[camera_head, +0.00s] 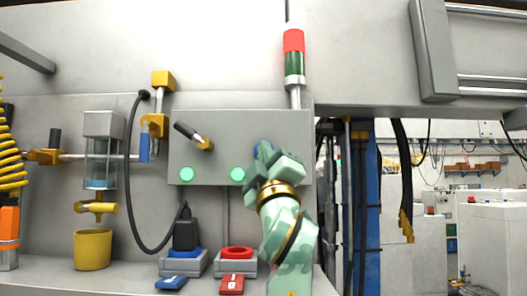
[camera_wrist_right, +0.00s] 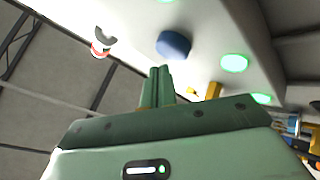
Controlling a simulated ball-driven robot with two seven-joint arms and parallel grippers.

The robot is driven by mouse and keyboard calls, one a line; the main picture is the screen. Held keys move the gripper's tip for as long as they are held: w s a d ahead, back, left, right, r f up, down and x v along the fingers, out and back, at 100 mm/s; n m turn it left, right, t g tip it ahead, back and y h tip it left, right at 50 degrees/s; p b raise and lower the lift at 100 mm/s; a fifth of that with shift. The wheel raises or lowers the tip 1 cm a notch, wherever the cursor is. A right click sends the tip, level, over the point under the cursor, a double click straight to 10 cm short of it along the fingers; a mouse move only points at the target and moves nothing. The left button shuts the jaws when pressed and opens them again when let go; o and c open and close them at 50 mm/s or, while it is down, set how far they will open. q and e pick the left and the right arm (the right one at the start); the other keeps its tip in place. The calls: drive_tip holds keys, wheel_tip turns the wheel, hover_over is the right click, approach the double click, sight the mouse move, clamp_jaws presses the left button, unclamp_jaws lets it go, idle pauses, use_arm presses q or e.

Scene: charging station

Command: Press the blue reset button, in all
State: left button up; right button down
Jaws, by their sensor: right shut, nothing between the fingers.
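In the right wrist view the blue button (camera_wrist_right: 173,45) is a round, dark blue knob just beyond my fingertips. My right gripper (camera_head: 266,152) is shut and empty, its fingers pointing at the panel by the button. In the wrist view the shut fingers (camera_wrist_right: 160,72) end just short of the button, with a small gap in the picture. My left gripper is not in view.
Green lights (camera_head: 238,174) and a black-handled lever (camera_head: 194,136) are also on the box. A red-and-green signal tower (camera_head: 294,55) rises above it. A black plug (camera_head: 186,232), a red ring socket (camera_head: 237,253) and a yellow cup (camera_head: 92,250) stand on the shelf below.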

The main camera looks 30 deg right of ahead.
drive_tip(key=shift+w, duration=0.1)
drive_tip(key=shift+w+d+b, duration=0.25)
drive_tip(key=shift+b, duration=0.05)
drive_tip(key=shift+w+d, duration=0.2)
drive_tip(key=shift+w, duration=0.15)
idle(0.8)
drive_tip(key=shift+s+a+b, duration=0.1)
drive_tip(key=shift+s+b, duration=0.05)
drive_tip(key=shift+b, duration=0.15)
drive_tip(key=shift+s+a+b, duration=0.3)
drive_tip(key=shift+s+a, duration=0.05)
drive_tip(key=shift+s, duration=0.2)
